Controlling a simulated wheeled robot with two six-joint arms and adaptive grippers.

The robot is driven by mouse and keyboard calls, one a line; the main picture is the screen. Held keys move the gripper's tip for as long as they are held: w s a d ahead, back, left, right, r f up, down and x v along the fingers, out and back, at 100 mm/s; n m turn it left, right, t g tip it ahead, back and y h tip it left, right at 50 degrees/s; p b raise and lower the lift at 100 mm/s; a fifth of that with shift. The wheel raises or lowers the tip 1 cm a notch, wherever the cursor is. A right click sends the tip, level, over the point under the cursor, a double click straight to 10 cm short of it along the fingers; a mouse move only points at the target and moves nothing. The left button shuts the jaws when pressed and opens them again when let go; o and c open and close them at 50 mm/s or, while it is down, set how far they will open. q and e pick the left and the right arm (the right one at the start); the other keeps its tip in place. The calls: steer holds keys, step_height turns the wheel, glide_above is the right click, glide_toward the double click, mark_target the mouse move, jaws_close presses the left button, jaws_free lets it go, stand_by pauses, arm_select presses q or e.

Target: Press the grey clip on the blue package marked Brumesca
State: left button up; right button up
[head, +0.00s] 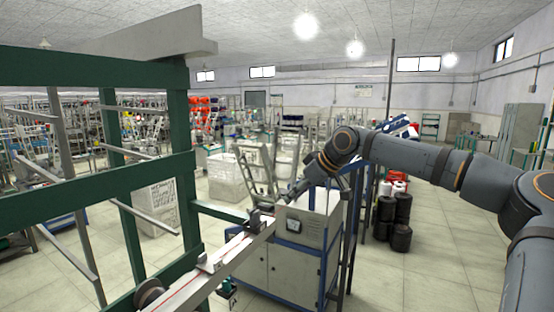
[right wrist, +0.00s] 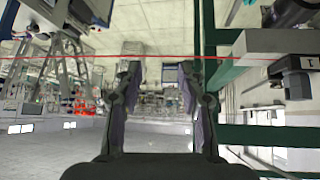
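I cannot make out a blue package marked Brumesca or a grey clip in either view. My right gripper (head: 284,197) reaches in from the right, close to the far end of the long pale rail (head: 226,262) in the head view. In the right wrist view my right gripper (right wrist: 160,75) is open, its two dark fingers apart with nothing held between them. A thin red thread (right wrist: 155,57) crosses the picture by the fingertips; whether it touches them I cannot tell. My left gripper is not in view.
A green frame (head: 100,180) fills the left side. A grey cabinet with a dial (head: 305,227) stands behind the rail. Dark spools (head: 402,210) are stacked to its right. A small blue and white thing (head: 397,127) shows behind my right arm.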

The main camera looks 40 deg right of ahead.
mark_target(259, 211)
steer(key=s+a+r+n+g+p, duration=0.1)
steer(key=s+a+r+p, duration=0.1)
steer(key=s+a+r, duration=0.4)
steer(key=s+a+r+n+g+p, duration=0.1)
steer(key=s+a+r+g, duration=0.15)
steer(key=a, duration=0.55)
steer(key=shift+t+y, duration=0.35)
steer(key=shift+y, duration=0.05)
steer(key=x, duration=0.8)
steer(key=shift+w+d+f, duration=0.15)
steer(key=shift+w, duration=0.35)
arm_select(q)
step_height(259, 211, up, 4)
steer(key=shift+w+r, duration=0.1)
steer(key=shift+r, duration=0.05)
arm_select(e)
steer(key=shift+c, duration=0.3)
jaws_close()
step_height(259, 211, up, 4)
steer(key=shift+f, duration=0.15)
steer(key=shift+r, duration=0.45)
